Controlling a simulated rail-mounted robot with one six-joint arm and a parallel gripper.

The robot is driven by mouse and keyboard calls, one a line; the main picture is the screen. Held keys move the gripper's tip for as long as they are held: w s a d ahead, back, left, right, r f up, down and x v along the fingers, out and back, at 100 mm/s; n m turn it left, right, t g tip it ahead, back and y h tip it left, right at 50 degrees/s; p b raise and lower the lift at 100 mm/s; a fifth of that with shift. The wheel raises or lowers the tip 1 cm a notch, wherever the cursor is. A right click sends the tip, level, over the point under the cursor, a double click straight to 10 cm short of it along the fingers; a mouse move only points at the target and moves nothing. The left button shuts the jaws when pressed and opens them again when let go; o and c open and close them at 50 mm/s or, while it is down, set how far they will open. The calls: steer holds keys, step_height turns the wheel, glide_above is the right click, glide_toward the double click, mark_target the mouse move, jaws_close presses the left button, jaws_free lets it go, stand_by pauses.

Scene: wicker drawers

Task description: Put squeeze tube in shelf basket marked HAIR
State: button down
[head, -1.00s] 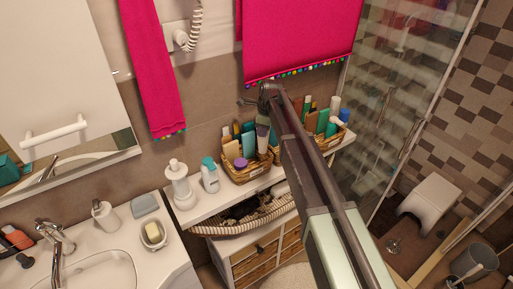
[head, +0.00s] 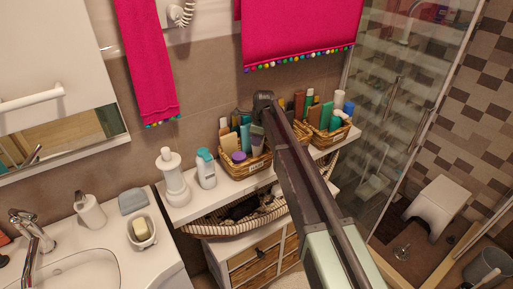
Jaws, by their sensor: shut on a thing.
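My gripper (head: 262,108) is over the left wicker basket (head: 245,172) on the white shelf, seen partly from behind my arm. It is shut on a greyish-purple squeeze tube (head: 257,139), which hangs upright below it, at or just inside the basket's back right part. I cannot tell whether the tube touches the basket floor. The basket has a small pale label on its front, too small to read surely. A second wicker basket (head: 331,142) stands to the right, partly behind my arm; its label does not show.
Both baskets hold several bottles and tubes, packed close. A white pump bottle (head: 173,178) and a white bottle with a teal cap (head: 206,170) stand left of the left basket. A striped basket (head: 215,226) sits below the shelf. A pink towel (head: 300,35) hangs behind.

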steer(key=shift+p, duration=0.3)
steer(key=shift+f, duration=0.25)
steer(key=c, duration=1.1)
jaws_free()
steer(key=shift+r, duration=0.1)
steer(key=r+p, duration=0.4)
steer(key=d+r+p, duration=0.1)
steer(key=r+p, duration=0.7)
steer(key=shift+s+d+r, duration=0.2)
steer(key=shift+d+r, duration=0.05)
steer(key=shift+d, duration=0.1)
steer(key=shift+f, duration=0.15)
